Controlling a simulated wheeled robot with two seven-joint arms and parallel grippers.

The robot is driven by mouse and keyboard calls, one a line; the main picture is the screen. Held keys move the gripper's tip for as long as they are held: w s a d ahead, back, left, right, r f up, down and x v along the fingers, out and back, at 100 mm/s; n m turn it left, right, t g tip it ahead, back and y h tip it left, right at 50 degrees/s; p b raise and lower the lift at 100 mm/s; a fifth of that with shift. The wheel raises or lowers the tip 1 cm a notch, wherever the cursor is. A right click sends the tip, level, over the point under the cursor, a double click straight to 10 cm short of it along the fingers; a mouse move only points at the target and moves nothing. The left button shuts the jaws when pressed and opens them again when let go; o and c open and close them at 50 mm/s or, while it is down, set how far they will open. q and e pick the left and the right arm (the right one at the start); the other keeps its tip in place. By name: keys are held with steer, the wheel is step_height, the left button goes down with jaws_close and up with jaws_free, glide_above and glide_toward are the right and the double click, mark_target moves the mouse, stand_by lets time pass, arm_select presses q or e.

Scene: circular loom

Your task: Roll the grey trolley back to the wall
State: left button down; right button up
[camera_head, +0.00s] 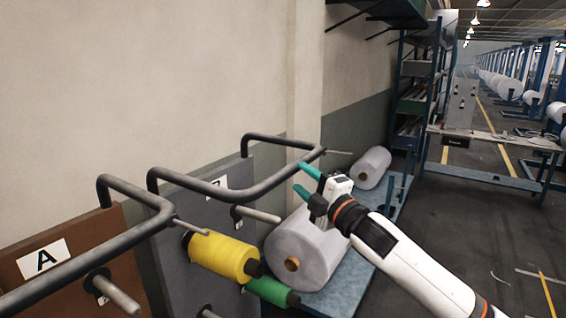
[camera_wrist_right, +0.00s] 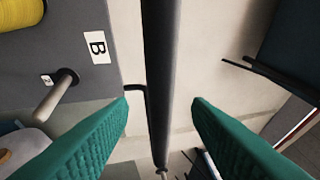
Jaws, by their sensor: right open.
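The grey trolley (camera_head: 178,245) stands close to the wall, with a dark bent handle bar (camera_head: 240,190) along its top. In the right wrist view its grey panel carries a B label (camera_wrist_right: 97,47). A yellow spool (camera_head: 222,256) and a green spool (camera_head: 270,291) sit on its pegs. My right gripper (camera_head: 306,180) is open at the far end of the handle bar. In the right wrist view the bar (camera_wrist_right: 160,85) runs between the two green fingers, with a gap on both sides. My left gripper is not in view.
A brown trolley (camera_head: 100,262) marked A stands at the left with its own bar. A blue platform (camera_head: 350,278) with white rolls (camera_head: 305,250) lies right of the grey trolley. A shelf rack (camera_head: 418,90) and a table (camera_head: 490,142) stand beyond. The floor at right is open.

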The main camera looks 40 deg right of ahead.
mark_target(295, 172)
steer(key=p+x, duration=0.2)
steer(key=x, duration=0.4)
steer(key=shift+w+r, duration=0.25)
steer(key=shift+w+d, duration=0.1)
steer(key=shift+w, duration=0.55)
steer(key=shift+c, duration=0.3)
steer(key=shift+f, duration=0.1)
steer(key=c, duration=0.9)
jaws_close()
steer(key=shift+f, duration=0.2)
